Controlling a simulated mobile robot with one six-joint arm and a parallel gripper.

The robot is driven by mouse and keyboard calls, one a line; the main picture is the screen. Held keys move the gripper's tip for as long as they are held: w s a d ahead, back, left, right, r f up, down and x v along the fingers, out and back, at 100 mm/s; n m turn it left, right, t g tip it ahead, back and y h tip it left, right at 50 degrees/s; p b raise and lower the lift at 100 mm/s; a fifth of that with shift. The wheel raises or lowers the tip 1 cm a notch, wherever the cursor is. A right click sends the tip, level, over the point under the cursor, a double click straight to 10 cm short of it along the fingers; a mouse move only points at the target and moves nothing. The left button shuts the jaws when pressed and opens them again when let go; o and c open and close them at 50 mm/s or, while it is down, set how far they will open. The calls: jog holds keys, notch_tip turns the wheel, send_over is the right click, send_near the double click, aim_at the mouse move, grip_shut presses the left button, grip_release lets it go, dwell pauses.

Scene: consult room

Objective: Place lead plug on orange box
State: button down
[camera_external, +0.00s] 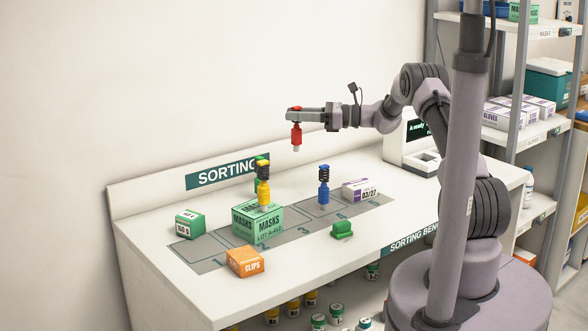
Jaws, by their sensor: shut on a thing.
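My gripper (293,110) is shut on a red lead plug (296,136) and holds it upright, well above the back of the bench. The plug's pale tip points down and touches nothing. The orange box (245,262), marked CLIPS, sits at the bench's front left, below and to the left of the gripper in the picture. Its top is bare. A yellow plug (263,190) stands upright at the green MASKS box (258,224). A blue plug (323,188) stands upright on the grey marked strip.
A small green box (190,224) lies left on the bench (190,290). A green block (342,230) and a white-purple box (359,190) lie to the right. A green object (261,163) behind the yellow plug is partly hidden. The bench front right is clear.

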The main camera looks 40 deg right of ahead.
jog(key=shift+a+r, duration=0.1)
jog(key=shift+r, duration=0.7)
jog(key=s+a+f+n+g+y+p, duration=0.1)
jog(key=s+a+f+n+g+y, duration=0.15)
jog(key=s+a, duration=0.65)
jog(key=s+a+f+n+g+y+p, duration=0.15)
jog(key=s+a+g, duration=0.25)
jog(key=s+a, duration=0.45)
jog(key=s+a+r+n+g, duration=0.25)
jog(key=s+a, duration=0.25)
jog(key=s, duration=0.6)
jog(key=s+a+r+n+g, duration=0.1)
jog(key=s+a+n+g, duration=0.2)
jog(key=s, duration=0.7)
notch_tip(320, 180, down, 6)
jog(key=a, duration=0.2)
jog(key=w+a+f+b, duration=0.2)
jog(key=w+a, duration=0.1)
jog(key=w, duration=0.4)
jog(key=w+a+f+b, duration=0.3)
jog(key=w, duration=0.4)
jog(key=shift+w+a+m+y, duration=0.2)
jog(key=shift+w+m+y, duration=0.1)
jog(key=shift+m+y, duration=0.15)
jog(key=c, duration=1.1)
grip_release()
